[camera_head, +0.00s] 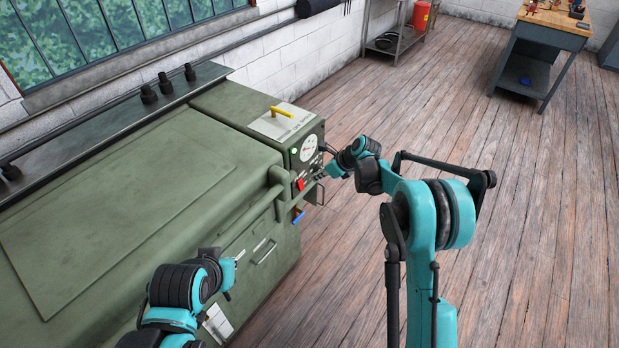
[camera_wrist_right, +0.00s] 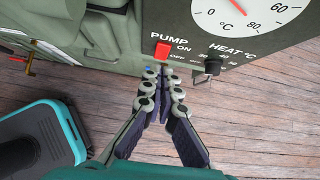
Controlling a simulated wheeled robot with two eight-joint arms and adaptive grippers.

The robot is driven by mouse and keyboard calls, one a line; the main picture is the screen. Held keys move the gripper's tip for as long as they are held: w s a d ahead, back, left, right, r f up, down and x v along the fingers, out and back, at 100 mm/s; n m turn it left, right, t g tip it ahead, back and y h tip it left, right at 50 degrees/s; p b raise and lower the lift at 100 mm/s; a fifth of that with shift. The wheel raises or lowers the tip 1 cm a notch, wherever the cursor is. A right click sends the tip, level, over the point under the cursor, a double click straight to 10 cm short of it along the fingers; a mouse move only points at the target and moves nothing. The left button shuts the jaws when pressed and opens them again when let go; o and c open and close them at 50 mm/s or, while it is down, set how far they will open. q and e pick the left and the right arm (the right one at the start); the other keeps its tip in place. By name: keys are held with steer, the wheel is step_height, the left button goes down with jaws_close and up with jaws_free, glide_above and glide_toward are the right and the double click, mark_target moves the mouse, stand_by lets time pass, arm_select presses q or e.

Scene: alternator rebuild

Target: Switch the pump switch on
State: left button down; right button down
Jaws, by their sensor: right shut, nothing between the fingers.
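The pump switch (camera_wrist_right: 162,51) is a small red rocker under the word PUMP, with ON and OFF printed beside it. It also shows as a red spot on the machine's end panel in the head view (camera_head: 300,184). I cannot tell which way it is set. My right gripper (camera_wrist_right: 160,73) is shut and empty, its fingertips just below the switch in the wrist view; contact cannot be made out. In the head view the right gripper (camera_head: 321,174) is at the panel. My left gripper (camera_head: 232,262) is low beside the machine's front, its fingers unclear.
The green machine (camera_head: 120,180) fills the left side. Its panel carries a round temperature gauge (camera_wrist_right: 245,12) and a black heat knob (camera_wrist_right: 212,66) right of the switch. A yellow handle (camera_head: 281,112) is on top. Wooden floor (camera_head: 540,200) is clear on the right.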

steer(key=p+v, duration=0.1)
steer(key=v, duration=0.5)
steer(key=shift+w+r+p, duration=0.3)
steer(key=shift+w+r, duration=0.05)
steer(key=shift+r, duration=0.05)
steer(key=shift+s+r, duration=0.1)
steer(key=s+d+r+n+t+h, duration=0.1)
steer(key=s+d+r+n+h, duration=0.15)
steer(key=s+r+n, duration=0.5)
steer(key=s+d+r+n+h, duration=0.1)
steer(key=s+d+r+n, duration=0.3)
steer(key=s, duration=0.7)
steer(key=s+d+f+n+h, duration=0.1)
steer(key=s+d+n, duration=0.1)
steer(key=s+n, duration=0.5)
steer(key=s+d+f+n+t+h, duration=0.1)
steer(key=s+d+n+h, duration=0.1)
steer(key=s+n, duration=0.4)
steer(key=s+d, duration=0.1)
steer(key=s, duration=0.4)
steer(key=shift+s+d+f+n+t, duration=0.2)
steer(key=shift+f+n+t, duration=0.1)
steer(key=shift+f+n, duration=0.1)
